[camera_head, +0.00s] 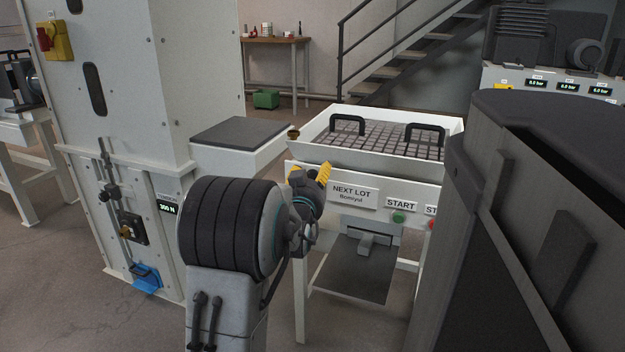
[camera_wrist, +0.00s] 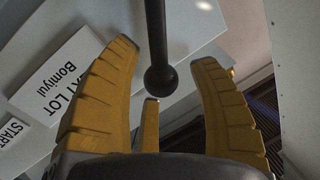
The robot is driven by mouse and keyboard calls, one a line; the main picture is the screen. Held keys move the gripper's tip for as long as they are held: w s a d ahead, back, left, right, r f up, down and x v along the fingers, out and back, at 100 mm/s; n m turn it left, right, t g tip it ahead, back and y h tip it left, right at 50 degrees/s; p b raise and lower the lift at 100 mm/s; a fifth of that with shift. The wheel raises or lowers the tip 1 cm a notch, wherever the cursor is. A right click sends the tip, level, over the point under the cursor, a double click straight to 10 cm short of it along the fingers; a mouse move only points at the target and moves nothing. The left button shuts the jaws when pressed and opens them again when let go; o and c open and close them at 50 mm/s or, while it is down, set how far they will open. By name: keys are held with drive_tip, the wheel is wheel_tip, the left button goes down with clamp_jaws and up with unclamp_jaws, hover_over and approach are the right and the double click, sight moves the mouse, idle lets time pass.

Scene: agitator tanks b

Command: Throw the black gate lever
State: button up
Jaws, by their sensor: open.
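The black gate lever (camera_wrist: 160,78), a dark rod with a ball at its end, shows in the wrist view. Its ball lies between the yellow fingers of my gripper (camera_wrist: 166,55), with gaps visible on both sides. My gripper is open and holds nothing. In the head view my gripper (camera_head: 316,177) is in front of the white machine's left side, beside the NEXT LOT sign (camera_head: 351,195). I cannot make out the lever there; my gripper and arm probably hide it.
The machine carries a grated tray (camera_head: 385,140) with black handles, a green START button (camera_head: 398,217) and a lower plate (camera_head: 350,268). A tall white cabinet (camera_head: 200,90) stands left. A large dark tank (camera_head: 540,200) blocks the right foreground. Open floor shows at lower left.

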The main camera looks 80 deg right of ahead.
drive_tip(key=shift+d, duration=0.3)
clamp_jaws()
idle(0.6)
